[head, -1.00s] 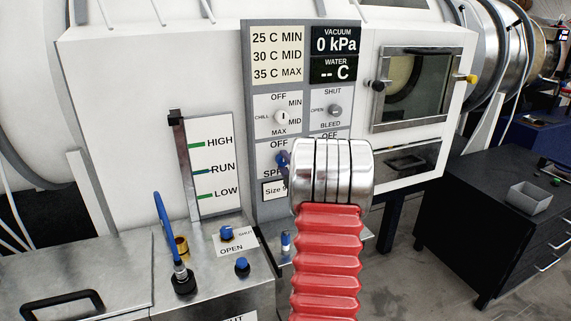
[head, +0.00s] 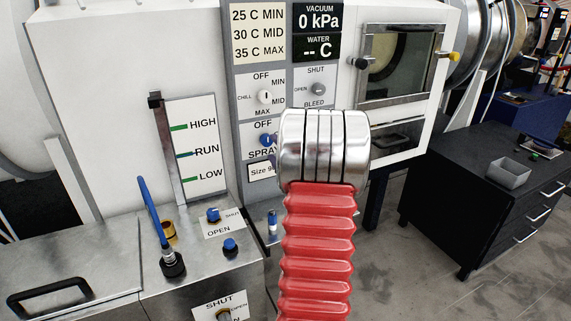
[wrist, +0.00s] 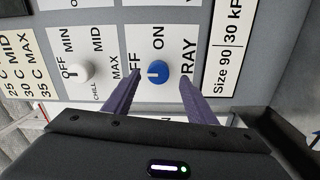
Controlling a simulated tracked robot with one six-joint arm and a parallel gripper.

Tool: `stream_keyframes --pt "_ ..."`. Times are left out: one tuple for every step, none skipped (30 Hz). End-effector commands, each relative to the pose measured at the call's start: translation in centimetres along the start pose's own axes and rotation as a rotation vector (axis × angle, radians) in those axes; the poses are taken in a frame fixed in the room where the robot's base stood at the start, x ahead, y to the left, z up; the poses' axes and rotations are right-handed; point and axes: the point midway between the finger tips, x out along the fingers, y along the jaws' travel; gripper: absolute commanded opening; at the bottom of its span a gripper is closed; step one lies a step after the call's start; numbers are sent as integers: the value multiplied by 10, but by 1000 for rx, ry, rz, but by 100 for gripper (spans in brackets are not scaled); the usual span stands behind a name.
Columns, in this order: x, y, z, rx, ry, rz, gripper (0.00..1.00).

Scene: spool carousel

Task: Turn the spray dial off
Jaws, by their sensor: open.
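The spray dial is a round blue knob with a pale mark, seen in the wrist view (wrist: 157,72) beside the words OFF, ON and SPRAY. The mark sits toward its left side in that view, but I cannot tell the exact setting. In the head view the dial (head: 266,140) shows just left of my silver and red arm. My gripper (wrist: 159,77) is open, with its two purple fingers on either side of the dial. I cannot tell whether they touch it. In the head view the arm hides most of the gripper.
The white chill dial (head: 265,97) is above the spray dial, and the bleed dial (head: 318,89) is at its upper right. A level gauge (head: 193,153) stands left of the panel. Blue knobs (head: 230,245) and a blue lever (head: 150,210) are on the metal ledge below.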

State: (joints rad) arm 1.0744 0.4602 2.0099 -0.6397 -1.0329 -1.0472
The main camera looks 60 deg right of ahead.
Motion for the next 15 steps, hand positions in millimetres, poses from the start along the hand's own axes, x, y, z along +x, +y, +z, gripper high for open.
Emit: stream_keyframes --pt "-9 1 0 0 -1 1 51" --pt "-14 0 0 0 -1 0 51" --pt "-21 0 1 0 -1 -1 51" --pt "-27 0 0 0 -1 0 51" --pt "-32 1 0 0 -1 1 51" --pt "-39 0 1 1 -1 0 51" --pt "-44 0 1 1 -2 0 51" --pt "-49 0 1 1 -2 -1 51" --pt "-56 0 1 0 -2 0 51" --pt "-61 0 0 1 -1 -1 51" --pt "-65 -1 0 1 -1 -1 51" --pt "-70 0 0 0 -1 -1 51" --pt "-74 0 1 1 -1 -1 51" --pt "-77 0 1 0 -1 0 51" --pt "-80 0 1 1 -1 0 51"
